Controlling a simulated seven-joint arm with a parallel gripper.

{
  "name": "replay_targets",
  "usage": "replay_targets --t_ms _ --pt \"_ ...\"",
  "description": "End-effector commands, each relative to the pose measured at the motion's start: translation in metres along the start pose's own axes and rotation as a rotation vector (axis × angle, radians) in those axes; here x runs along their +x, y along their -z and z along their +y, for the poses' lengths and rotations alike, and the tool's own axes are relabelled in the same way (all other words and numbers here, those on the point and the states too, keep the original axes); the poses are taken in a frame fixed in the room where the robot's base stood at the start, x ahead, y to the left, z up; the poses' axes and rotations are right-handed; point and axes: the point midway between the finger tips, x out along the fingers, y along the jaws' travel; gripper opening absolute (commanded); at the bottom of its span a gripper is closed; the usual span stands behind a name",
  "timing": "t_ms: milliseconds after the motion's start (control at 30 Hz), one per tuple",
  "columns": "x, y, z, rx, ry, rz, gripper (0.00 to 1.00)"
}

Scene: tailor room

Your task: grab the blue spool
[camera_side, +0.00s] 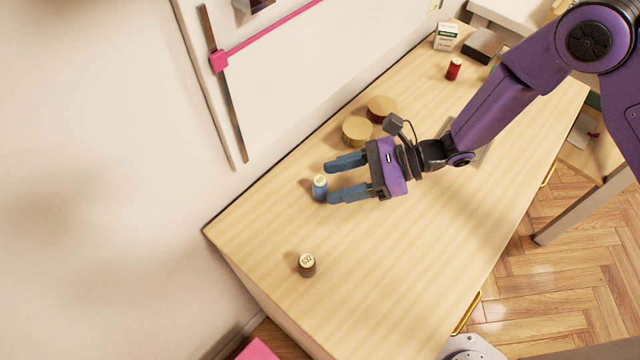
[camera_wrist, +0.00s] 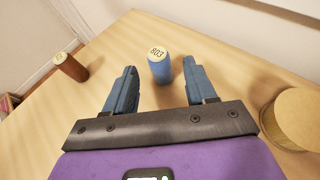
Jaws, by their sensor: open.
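The blue spool (camera_side: 320,189) stands upright on the wooden table near the wall side. In the wrist view the blue spool (camera_wrist: 160,69) has a pale top marked 803. My gripper (camera_side: 330,182) is open, with its two blue fingers low over the table and pointing at the spool. In the wrist view my gripper (camera_wrist: 161,80) has the spool in line with the gap, at or just beyond the fingertips and nearer the right finger. I cannot tell whether a finger touches the spool.
A brown spool (camera_side: 307,265) stands nearer the table's front left end; it also shows in the wrist view (camera_wrist: 71,67). A yellow round tin (camera_side: 356,131) and a dark red one (camera_side: 381,108) sit close beside my gripper. A red spool (camera_side: 454,69) is farther back. The wall borders the table.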

Motion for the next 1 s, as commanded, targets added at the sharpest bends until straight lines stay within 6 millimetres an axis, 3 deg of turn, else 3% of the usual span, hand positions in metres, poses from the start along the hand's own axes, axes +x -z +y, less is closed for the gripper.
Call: replay_targets --t_ms 167,500,800,833,1000 --pt "0.010 0.000 0.000 -0.001 0.000 0.000 0.56" --pt "0.052 0.001 0.000 -0.001 -0.001 0.000 0.56" --pt "0.057 0.000 0.000 -0.001 0.001 0.000 0.56" --pt "0.057 0.000 0.000 -0.001 0.001 0.000 0.52" --pt "0.056 0.001 0.000 -0.001 0.001 0.000 0.02"
